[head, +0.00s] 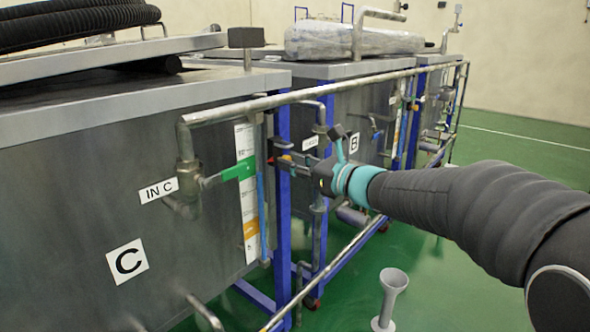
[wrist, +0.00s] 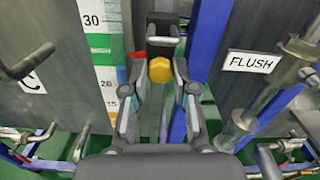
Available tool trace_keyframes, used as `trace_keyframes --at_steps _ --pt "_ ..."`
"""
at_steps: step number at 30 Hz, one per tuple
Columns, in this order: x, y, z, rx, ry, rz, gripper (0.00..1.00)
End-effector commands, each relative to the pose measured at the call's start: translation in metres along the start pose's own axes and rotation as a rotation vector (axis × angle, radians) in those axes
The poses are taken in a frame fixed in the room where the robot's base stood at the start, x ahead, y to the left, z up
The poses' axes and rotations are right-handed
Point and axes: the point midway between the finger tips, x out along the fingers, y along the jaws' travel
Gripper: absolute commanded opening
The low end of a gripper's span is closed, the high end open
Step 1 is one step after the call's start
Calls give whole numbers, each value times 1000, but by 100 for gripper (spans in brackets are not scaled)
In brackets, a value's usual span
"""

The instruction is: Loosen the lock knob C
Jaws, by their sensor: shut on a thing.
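The lock knob C (wrist: 160,70), a yellow faceted knob, sits between my fingertips in the wrist view, just below a dark bracket. My gripper (wrist: 159,76) is shut on it, one grey finger on each side. In the head view my gripper (head: 291,165) reaches in from the right to the blue post at the right end of tank C (head: 80,190). There the knob is small and mostly hidden by the fingers.
A horizontal pipe (head: 300,94) runs above my gripper. A green-handled valve (head: 238,171) and a level scale (head: 246,220) are to its left. In the wrist view a pipe and FLUSH label (wrist: 250,63) are at right. A grey funnel stand (head: 391,290) stands on the green floor.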

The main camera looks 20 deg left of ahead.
Motion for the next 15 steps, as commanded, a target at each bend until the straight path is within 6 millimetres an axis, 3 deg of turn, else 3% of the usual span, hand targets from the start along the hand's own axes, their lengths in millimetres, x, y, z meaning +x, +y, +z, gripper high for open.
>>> trace_keyframes --at_steps 15 --pt "1 4 -4 -457 -4 3 0"
